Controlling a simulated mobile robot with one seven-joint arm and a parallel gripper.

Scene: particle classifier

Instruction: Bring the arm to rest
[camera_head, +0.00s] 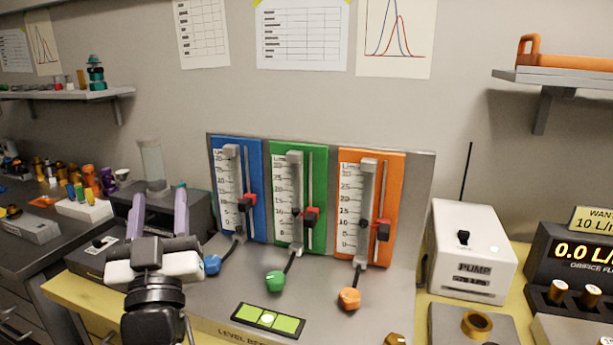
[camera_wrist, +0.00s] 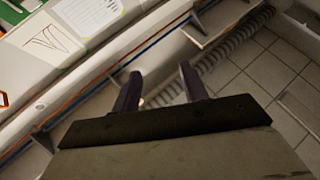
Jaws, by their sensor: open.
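My gripper (camera_head: 158,216) is at the lower left in the head view, raised in front of the grey device at the left of the panel. Its two purple-grey fingers point up and stand apart, with nothing between them. In the wrist view my gripper (camera_wrist: 160,85) is also open and empty. Beyond its fingers I see a bench side with blue and orange lines, a ribbed hose (camera_wrist: 225,50) and a tiled floor (camera_wrist: 265,75).
A grey panel with blue (camera_head: 228,150), green (camera_head: 281,152) and orange (camera_head: 391,165) gauges stands right of my gripper. Blue, green and orange knobs are below. A white pump box (camera_head: 450,230) stands right. Small coloured parts crowd the left bench. A shelf (camera_head: 65,96) hangs upper left.

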